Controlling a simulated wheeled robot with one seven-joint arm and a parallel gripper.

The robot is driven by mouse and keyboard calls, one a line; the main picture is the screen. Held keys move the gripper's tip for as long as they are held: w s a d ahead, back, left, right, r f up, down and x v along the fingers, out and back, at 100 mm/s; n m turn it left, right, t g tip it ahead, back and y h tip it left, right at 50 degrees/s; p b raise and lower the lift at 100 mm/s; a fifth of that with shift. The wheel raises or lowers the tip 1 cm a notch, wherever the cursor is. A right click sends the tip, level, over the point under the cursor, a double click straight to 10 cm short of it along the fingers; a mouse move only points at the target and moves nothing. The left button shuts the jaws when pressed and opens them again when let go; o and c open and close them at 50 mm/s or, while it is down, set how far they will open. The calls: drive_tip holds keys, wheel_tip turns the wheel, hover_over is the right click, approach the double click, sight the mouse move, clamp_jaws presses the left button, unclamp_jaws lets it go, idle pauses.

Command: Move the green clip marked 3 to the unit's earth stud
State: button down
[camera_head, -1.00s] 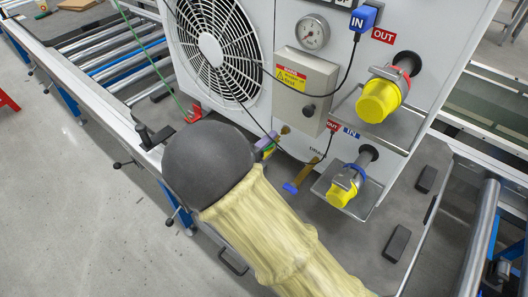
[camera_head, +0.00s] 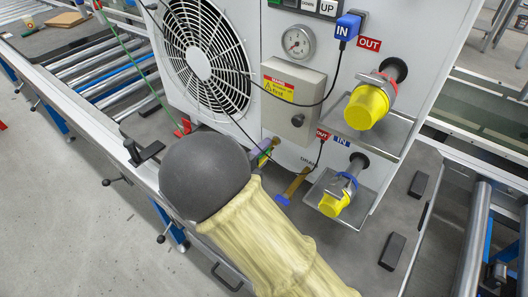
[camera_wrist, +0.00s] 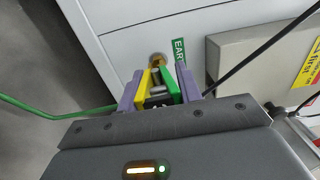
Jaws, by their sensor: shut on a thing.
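My gripper (camera_wrist: 157,92) is shut on the green clip (camera_wrist: 172,84), whose jaws show yellow and green between the purple finger pads in the wrist view. The clip's mark cannot be read. A brass earth stud (camera_wrist: 157,59) stands on the unit's panel just beyond the clip's tips, beside a green label (camera_wrist: 179,51) reading "EAR", its rest hidden. I cannot tell whether the clip touches the stud. A green cable (camera_wrist: 55,115) runs off left. In the head view my gripper (camera_head: 265,153) is partly hidden by my dark round arm link, low against the white unit (camera_head: 262,40).
A grey box (camera_head: 292,98) with a warning label projects right of my gripper. Below it is a brass valve with a blue handle (camera_head: 283,199). Yellow-capped pipes (camera_head: 366,106) stick out at right. A black cable (camera_head: 325,95) hangs across the front. Rollers lie left.

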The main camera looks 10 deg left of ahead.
drive_tip(key=shift+s+r, duration=0.15)
drive_tip(key=shift+d+p, duration=0.1)
drive_tip(key=shift+p, duration=0.45)
idle(0.5)
drive_tip(key=shift+p, duration=1.25)
idle(0.5)
drive_tip(key=shift+w+d+p, duration=0.15)
drive_tip(key=shift+w+p, duration=0.2)
drive_tip(key=shift+w, duration=0.3)
idle(0.4)
drive_tip(key=c, duration=0.9)
unclamp_jaws()
drive_tip(key=shift+s, duration=0.15)
drive_tip(key=v, duration=0.5)
drive_tip(key=p+v, duration=0.1)
drive_tip(key=v, duration=0.5)
drive_tip(key=p+v, duration=0.1)
drive_tip(key=v, duration=0.5)
drive_tip(key=shift+s+f, duration=0.1)
drive_tip(key=shift+f, duration=0.2)
